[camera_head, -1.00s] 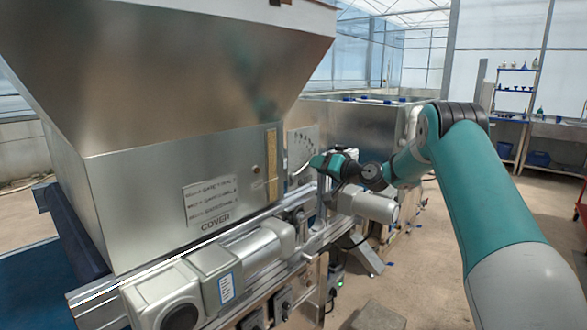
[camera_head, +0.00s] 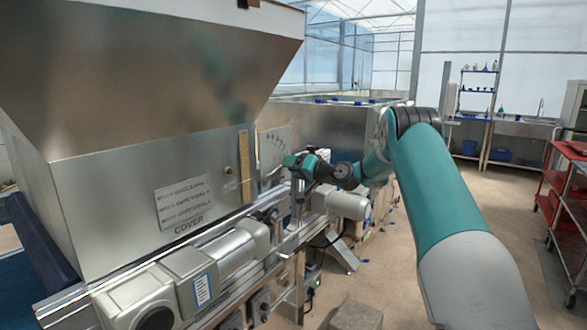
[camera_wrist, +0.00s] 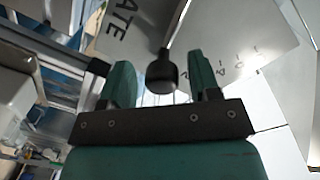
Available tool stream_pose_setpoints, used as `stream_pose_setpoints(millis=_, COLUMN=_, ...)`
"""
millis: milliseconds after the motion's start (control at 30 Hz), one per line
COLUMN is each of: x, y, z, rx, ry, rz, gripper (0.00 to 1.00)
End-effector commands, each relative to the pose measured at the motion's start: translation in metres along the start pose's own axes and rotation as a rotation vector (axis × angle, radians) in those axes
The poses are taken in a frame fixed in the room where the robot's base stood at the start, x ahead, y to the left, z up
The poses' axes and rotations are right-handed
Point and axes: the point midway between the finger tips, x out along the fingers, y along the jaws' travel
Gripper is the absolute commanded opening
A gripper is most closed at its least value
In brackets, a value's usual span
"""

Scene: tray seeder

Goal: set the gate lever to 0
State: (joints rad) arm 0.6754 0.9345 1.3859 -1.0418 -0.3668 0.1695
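The gate lever shows in the wrist view as a dark rounded knob (camera_wrist: 161,75) on a thin rod. Behind it is a pale scale plate (camera_wrist: 245,35) with the letters "ATE" and a row of small numbers. The plate also shows in the head view (camera_head: 272,141), on the machine's side past the hopper. My gripper (camera_wrist: 163,78) is open, with one teal finger on each side of the knob and visible gaps between. In the head view my gripper (camera_head: 290,161) is close in front of the plate and hides most of the lever. I cannot read the lever's setting.
The steel hopper (camera_head: 110,130) with a "COVER" label fills the left. A motor (camera_head: 225,248) and rails run along the machine below the plate. A red cart (camera_head: 565,205) stands at the far right. The floor (camera_head: 400,275) between cart and machine is mostly clear.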

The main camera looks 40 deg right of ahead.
Motion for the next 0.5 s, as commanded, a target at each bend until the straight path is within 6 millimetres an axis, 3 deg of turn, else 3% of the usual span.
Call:
stream_pose_setpoints(millis=267, x=-0.005, y=0.000, z=0.001, rx=0.001, ry=-0.002, rz=0.000, gripper=0.56)
stream_pose_setpoints(millis=500, x=-0.051, y=0.003, z=0.002, rx=0.002, ry=0.001, rz=0.003, gripper=0.56)
